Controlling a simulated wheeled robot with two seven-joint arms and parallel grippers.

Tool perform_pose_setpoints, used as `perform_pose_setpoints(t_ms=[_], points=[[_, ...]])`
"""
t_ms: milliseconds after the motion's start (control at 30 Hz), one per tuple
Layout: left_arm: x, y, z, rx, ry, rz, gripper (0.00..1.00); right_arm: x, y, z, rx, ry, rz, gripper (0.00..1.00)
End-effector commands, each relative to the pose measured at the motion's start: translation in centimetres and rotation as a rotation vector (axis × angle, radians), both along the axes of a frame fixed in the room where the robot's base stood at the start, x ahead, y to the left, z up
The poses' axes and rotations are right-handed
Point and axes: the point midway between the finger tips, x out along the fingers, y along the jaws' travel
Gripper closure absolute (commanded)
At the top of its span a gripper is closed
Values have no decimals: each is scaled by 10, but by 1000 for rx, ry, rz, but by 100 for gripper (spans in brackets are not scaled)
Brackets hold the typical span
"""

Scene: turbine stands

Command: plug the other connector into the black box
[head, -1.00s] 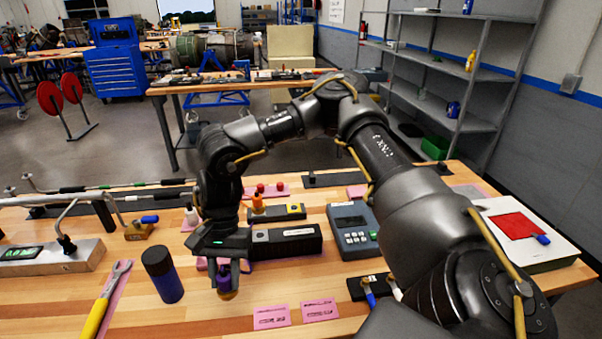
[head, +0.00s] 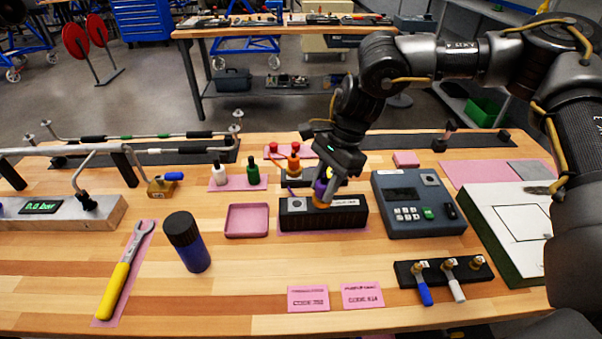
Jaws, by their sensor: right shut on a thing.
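The black box (head: 352,216) sits on a pink mat in the middle of the table, with a grey square on its top left and a white label on its right. My right gripper (head: 328,181) is over the box's middle, pointing down. It is shut on a purple connector (head: 321,189) with an orange-yellow lower end. The connector's lower end overlaps the box's top; I cannot tell whether it touches or is seated. My left gripper is not in view.
A pink tray (head: 247,220) is left of the box, and a grey keypad device (head: 418,204) is right of it. The front middle has free wood around two pink cards.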

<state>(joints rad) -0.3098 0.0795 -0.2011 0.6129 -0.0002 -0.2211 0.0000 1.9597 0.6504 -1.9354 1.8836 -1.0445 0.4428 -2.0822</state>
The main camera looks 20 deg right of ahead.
Motion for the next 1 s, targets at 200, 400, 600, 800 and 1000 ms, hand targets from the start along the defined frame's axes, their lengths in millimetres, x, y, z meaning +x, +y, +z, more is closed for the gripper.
perform_pose_setpoints(t_ms=[200, 400, 600, 800, 1000], points=[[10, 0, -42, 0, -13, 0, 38, 33, 34, 16, 1, -7, -351, 100], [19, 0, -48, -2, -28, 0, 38, 43, 46, 31, 1, -1, -490, 100], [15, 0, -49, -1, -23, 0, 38, 43, 46, 30, 0, 1, -497, 100], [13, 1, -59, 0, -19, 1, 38, 43, 46, 18, 0, 1, -496, 100], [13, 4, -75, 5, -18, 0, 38, 43, 46, -1, -1, 1, -495, 100]])
